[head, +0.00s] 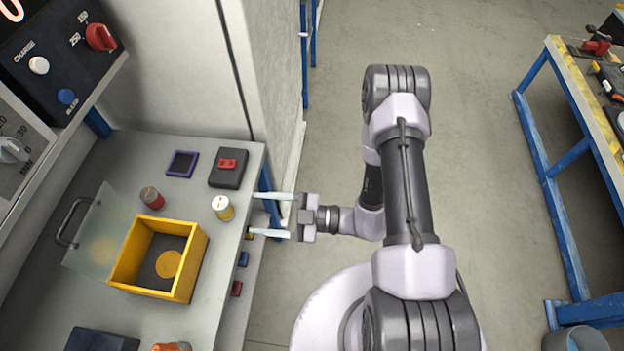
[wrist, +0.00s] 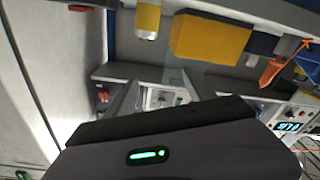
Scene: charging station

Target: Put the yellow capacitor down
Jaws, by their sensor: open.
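The yellow capacitor (head: 223,208), a small cylinder with a pale top, stands upright on the grey bench (head: 195,325) near its right edge. It also shows at the top of the wrist view (wrist: 147,20). My gripper (head: 262,214) is open and empty, just right of the capacitor at the bench edge. Its two pale fingers point left toward the capacitor, with a gap between. In the wrist view the fingers (wrist: 160,92) show above the dark gripper body, with nothing between them.
A yellow open box (head: 197,260) with a round yellow disc inside sits left of and below the capacitor. A red capacitor (head: 152,198), a black block with a red switch (head: 228,168) and a purple-framed square (head: 183,164) stand nearby. A clear hinged lid (head: 100,240) lies left.

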